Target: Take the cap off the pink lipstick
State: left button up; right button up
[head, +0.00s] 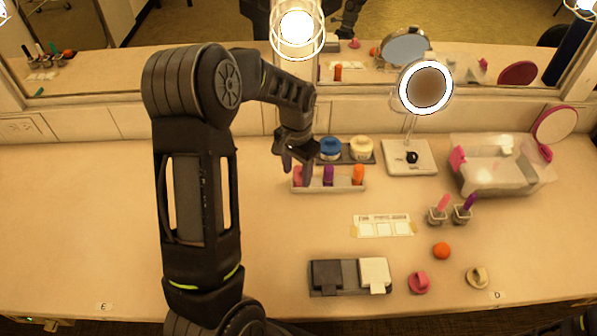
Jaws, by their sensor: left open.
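A pale rack (345,186) stands near the back of the counter and holds upright lipsticks. The pink lipstick (298,177) is at its left end, a purple one (328,174) in the middle and an orange one (358,174) at the right. My left gripper (297,168) points down over the pink lipstick. It is open, with one finger seen on the left of it and one on the right. The fingers partly cover it, so I cannot tell whether they touch the cap. My right gripper is out of view.
Behind the rack is a dark tray with a blue jar (330,147) and a cream jar (362,146). A lit round mirror (425,88) and a clear bin (495,178) stand to the right. Two small cups hold pink and purple sticks. The left counter is clear.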

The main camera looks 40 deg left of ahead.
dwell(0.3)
pick_arm(q)
grip_shut()
dwell(0.5)
